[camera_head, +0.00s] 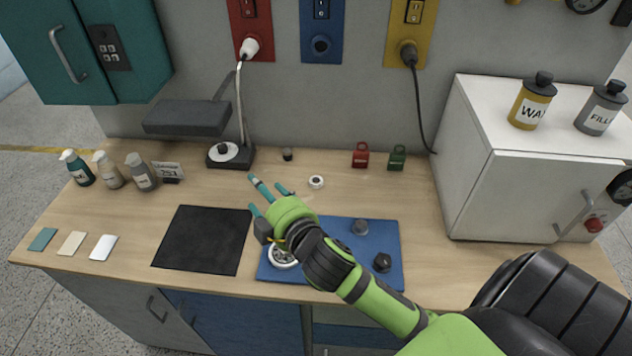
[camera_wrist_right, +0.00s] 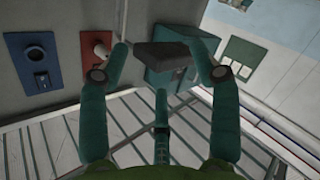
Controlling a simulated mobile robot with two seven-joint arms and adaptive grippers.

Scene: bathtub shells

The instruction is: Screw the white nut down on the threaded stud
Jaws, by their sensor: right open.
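A small white ring (camera_head: 316,181), which looks like the nut, lies on the wooden worktop right of my right gripper's fingertips. My right gripper (camera_head: 266,197) comes in from the right, with its teal fingers spread and empty, over the worktop and blue mat. The right wrist view also shows its open fingers (camera_wrist_right: 160,65) with nothing held between them. A white wheel-like part (camera_head: 283,257) on the blue mat is partly hidden by my gripper. Dark knob-like pieces stand on the mat (camera_head: 359,228) and at the worktop's back (camera_head: 287,154); I cannot tell which piece is the threaded stud.
The blue mat (camera_head: 335,282) lies beside a black mat (camera_head: 205,240). A lamp with a black base (camera_head: 238,160) stands behind. Red (camera_head: 360,155) and green (camera_head: 397,158) padlock-like blocks stand at the back. Bottles are at left; a white cabinet (camera_head: 530,165) closes the right.

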